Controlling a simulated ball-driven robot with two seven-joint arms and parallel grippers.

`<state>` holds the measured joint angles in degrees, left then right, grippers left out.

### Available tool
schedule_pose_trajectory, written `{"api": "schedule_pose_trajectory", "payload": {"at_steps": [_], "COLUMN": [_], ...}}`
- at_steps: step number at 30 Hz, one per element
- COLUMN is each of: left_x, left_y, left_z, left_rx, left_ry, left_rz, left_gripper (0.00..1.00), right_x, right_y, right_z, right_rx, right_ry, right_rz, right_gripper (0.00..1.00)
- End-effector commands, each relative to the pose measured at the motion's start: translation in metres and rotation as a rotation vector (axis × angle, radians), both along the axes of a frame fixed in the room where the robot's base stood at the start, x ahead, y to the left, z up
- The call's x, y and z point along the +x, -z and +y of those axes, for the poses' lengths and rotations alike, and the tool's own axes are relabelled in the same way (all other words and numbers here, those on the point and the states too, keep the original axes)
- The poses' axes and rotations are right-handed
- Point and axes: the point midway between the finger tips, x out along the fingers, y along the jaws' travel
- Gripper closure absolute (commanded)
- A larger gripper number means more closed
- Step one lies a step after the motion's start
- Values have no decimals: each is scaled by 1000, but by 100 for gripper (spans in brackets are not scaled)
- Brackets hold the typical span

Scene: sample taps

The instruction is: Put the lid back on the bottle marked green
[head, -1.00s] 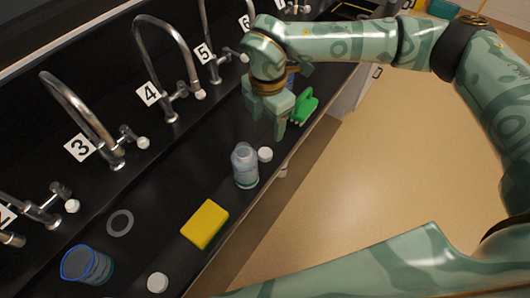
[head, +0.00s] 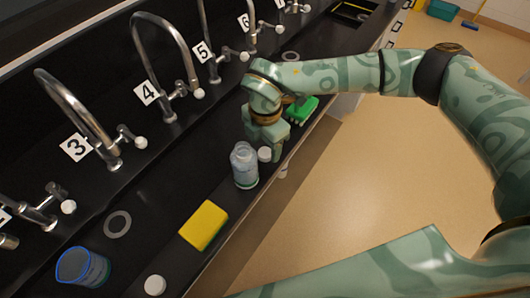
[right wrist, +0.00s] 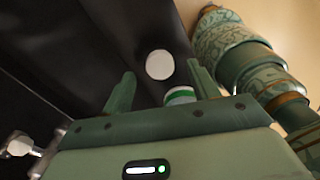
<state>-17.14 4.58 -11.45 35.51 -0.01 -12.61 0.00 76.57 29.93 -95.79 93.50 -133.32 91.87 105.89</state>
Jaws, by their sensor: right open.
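A clear bottle (head: 244,166) with an open top and a greenish band near its base stands upright on the black counter. A small white lid (head: 265,154) lies on the counter just right of it. My right gripper (head: 266,152) is open above and behind the lid, pointing down, close to the bottle. In the right wrist view the lid (right wrist: 159,65) shows beyond and between the two open fingers (right wrist: 161,86). A white thing with a green band (right wrist: 180,96) is partly hidden behind the gripper body; I cannot tell whether it is the bottle. My left gripper is not in view.
A yellow sponge (head: 204,225), a second white lid (head: 155,285), a blue-rimmed cup (head: 82,267) and a grey ring (head: 117,224) lie nearer. A green brush-like thing (head: 302,109) is behind the gripper. Taps line the left; the counter edge is close on the right.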

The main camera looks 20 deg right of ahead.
Motion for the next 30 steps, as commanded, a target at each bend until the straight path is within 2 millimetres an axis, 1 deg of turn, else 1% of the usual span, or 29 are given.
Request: {"api": "schedule_pose_trajectory", "payload": {"at_steps": [1,4,14,15,17,18,19,20,30], "left_x": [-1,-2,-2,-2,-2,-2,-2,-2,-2], "left_y": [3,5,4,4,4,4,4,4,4], "left_z": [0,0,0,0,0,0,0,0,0], "left_rx": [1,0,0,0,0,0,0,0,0], "left_ry": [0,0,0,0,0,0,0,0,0], "left_rz": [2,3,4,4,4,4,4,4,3], "left_gripper": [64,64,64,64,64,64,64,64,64], "right_x": [-1,-1,0,0,0,0,0,0,0], "right_y": [10,21,22,22,22,22,22,22,21], "right_z": [0,0,0,0,0,0,0,0,0], "right_rx": [0,0,1,1,1,1,1,1,0], "right_ry": [0,1,0,0,0,0,0,0,0], "right_rz": [3,3,1,1,1,1,1,1,1], "right_gripper": [40,40,40,46,63,74,82,87,88]}}
